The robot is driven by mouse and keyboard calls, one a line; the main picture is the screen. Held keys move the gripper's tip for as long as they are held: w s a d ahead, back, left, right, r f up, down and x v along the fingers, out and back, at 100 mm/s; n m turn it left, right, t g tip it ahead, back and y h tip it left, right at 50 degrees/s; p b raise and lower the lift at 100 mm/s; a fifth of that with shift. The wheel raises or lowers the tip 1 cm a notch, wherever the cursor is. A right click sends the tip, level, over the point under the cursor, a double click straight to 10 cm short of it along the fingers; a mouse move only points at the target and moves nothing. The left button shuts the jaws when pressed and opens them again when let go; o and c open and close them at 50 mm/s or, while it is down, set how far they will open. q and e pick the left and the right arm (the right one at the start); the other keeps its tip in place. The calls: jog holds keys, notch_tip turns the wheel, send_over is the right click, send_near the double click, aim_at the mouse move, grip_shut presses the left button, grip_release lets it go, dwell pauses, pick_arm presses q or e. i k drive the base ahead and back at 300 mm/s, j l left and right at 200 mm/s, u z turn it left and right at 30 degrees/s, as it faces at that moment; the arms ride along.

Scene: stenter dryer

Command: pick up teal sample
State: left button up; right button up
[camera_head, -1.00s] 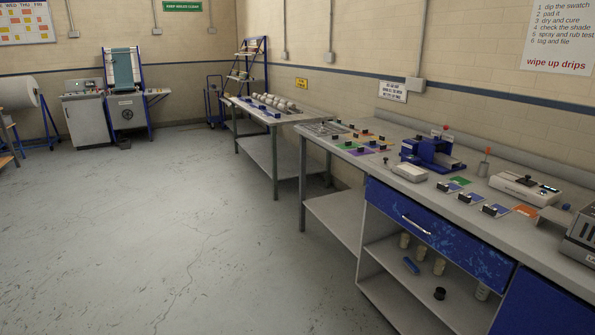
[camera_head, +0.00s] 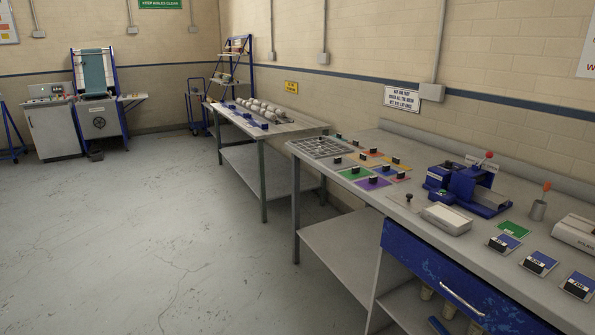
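Neither of my grippers is in view. Several small coloured swatches with black clips or handles lie in a group on the right workbench (camera_head: 335,190). Among them are a green swatch (camera_head: 349,175), a purple swatch (camera_head: 365,185) and an orange swatch (camera_head: 371,158). I cannot tell which of the small pieces, if any, is the teal sample. A separate green swatch (camera_head: 513,230) lies farther right on the bench. Teal cloth (camera_head: 93,74) hangs on a blue-framed machine at the back left.
A metal grid (camera_head: 318,148) lies at the bench's far end. A blue device (camera_head: 466,188), a pale box (camera_head: 446,219) and blue cards (camera_head: 538,263) stand nearer. A second table (camera_head: 248,128) holds white rolls. The floor (camera_head: 150,240) at left is clear.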

aim_at(338, 136)
jog(key=i+z, duration=0.25)
jog(key=i, duration=0.15)
jog(key=i+j+z, duration=0.2)
jog(key=i, duration=0.2)
jog(key=i+j+z, duration=0.25)
jog(key=i+l, duration=0.05)
jog(key=i, duration=0.05)
